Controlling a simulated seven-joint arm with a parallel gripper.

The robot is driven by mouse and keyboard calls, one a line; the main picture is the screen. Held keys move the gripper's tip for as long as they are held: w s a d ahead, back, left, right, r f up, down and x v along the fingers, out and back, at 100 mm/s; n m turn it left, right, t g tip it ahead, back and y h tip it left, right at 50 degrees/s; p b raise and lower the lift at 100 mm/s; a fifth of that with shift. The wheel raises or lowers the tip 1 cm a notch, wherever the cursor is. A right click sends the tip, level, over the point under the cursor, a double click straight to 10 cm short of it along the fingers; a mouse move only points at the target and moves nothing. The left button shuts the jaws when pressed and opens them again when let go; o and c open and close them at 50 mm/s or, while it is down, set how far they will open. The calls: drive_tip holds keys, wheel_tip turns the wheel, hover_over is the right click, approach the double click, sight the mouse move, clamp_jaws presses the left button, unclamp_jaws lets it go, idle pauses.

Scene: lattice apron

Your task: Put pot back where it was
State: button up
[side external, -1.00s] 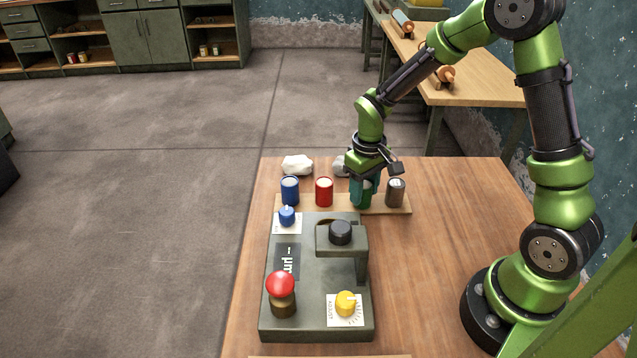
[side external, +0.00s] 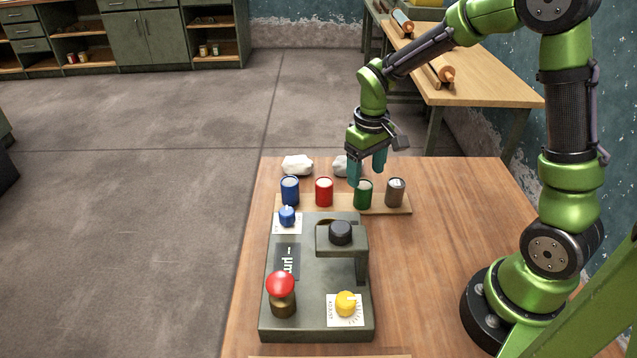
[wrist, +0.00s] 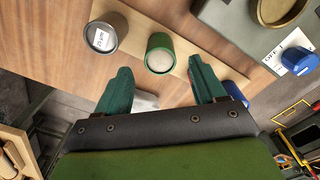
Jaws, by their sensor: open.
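The green pot (side external: 363,194) stands upright on the wooden strip (side external: 405,211), between the red pot (side external: 324,191) and the grey pot (side external: 395,192). The blue pot (side external: 290,190) is at the strip's left end. My gripper (side external: 367,173) is open and empty, just above and behind the green pot. In the wrist view the green pot (wrist: 160,56) is ahead of my spread teal fingers (wrist: 160,88), apart from them, with a pale top. The grey pot (wrist: 104,34) with a white label is beside it. The red pot cannot be made out in the wrist view.
A grey machine (side external: 316,260) with a red button (side external: 280,284), a yellow knob (side external: 346,302) and a blue knob (side external: 287,216) stands in front of the strip. White lumps (side external: 297,165) lie behind the pots. The table (side external: 450,220) is clear right of the strip.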

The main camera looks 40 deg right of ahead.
sight(365, 185)
wheel_tip(365, 185, up, 6)
drive_tip(key=s+a+r+m+t+y, duration=0.1)
drive_tip(key=s+a+r+t, duration=0.2)
drive_tip(key=s+r, duration=0.2)
drive_tip(key=s+a+r+m+t+y, duration=0.1)
drive_tip(key=s+a+r+t, duration=0.3)
drive_tip(key=s, duration=0.4)
drive_tip(key=shift+s+a+r+m, duration=0.2)
drive_tip(key=shift+s+r+m, duration=0.15)
drive_tip(key=shift+m, duration=0.05)
